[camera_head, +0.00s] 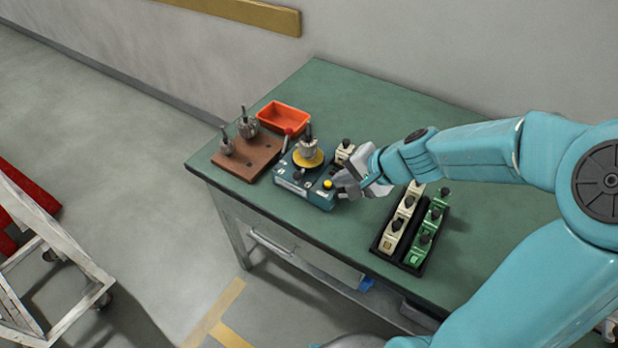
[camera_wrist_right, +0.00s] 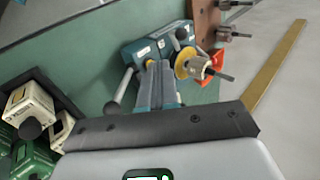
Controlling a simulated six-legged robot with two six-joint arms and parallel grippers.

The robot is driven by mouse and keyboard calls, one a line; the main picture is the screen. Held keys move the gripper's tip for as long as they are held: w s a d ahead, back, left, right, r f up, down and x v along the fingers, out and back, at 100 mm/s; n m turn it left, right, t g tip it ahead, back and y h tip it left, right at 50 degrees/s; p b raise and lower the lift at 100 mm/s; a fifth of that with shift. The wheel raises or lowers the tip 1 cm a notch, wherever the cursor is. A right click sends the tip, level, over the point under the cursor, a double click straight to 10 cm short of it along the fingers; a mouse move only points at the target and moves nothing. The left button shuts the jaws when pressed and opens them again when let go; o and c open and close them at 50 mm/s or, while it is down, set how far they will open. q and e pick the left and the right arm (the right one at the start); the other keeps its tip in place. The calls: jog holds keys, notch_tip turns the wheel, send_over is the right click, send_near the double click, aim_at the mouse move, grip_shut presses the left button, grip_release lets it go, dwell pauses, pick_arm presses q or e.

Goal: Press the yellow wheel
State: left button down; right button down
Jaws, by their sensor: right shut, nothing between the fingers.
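The yellow wheel (camera_head: 313,163) is a flat disc on top of a blue-teal winding device (camera_head: 303,189), with a grey metal armature (camera_head: 308,147) standing on it. A small round yellow knob (camera_head: 327,184) sits on the device's front right. My right gripper (camera_head: 345,186) is shut and empty, at the device's right side, close to the yellow knob. Whether it touches the knob cannot be told. In the right wrist view, the shut fingers (camera_wrist_right: 157,70) point at the device (camera_wrist_right: 150,46), with the yellow wheel (camera_wrist_right: 182,64) just right of them. My left gripper is not in view.
A brown block (camera_head: 247,165) with metal armatures stands left of the device, and an orange tray (camera_head: 284,116) behind it. A black rack (camera_head: 380,243) of cream and green parts stands right. The green table (camera_head: 375,105) is clear behind.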

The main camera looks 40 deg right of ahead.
aim_at(299, 180)
jog(key=shift+w+a+r+b+x, duration=0.1)
jog(key=shift+w+r+b+x, duration=0.15)
jog(key=shift+x, duration=1.5)
jog(key=shift+w+a+r+b+x, duration=0.1)
jog(key=shift+w+r+x, duration=0.25)
jog(key=shift+x, duration=1.4)
jog(key=shift+w+a+r+b+x, duration=0.1)
jog(key=shift+w+r+b+x, duration=0.15)
jog(key=shift+x, duration=1.55)
jog(key=shift+w+a, duration=0.15)
jog(key=shift+a, duration=0.05)
jog(key=shift+w+a+m+h+b, duration=0.15)
jog(key=shift+a+m+h+b, duration=0.15)
jog(key=shift+m+b, duration=0.2)
jog(key=w+a+m+h+p, duration=0.1)
jog(key=w+m, duration=0.1)
jog(key=w+a+m+h, duration=0.2)
jog(key=shift+r+p, duration=0.1)
jog(key=shift+p, duration=0.25)
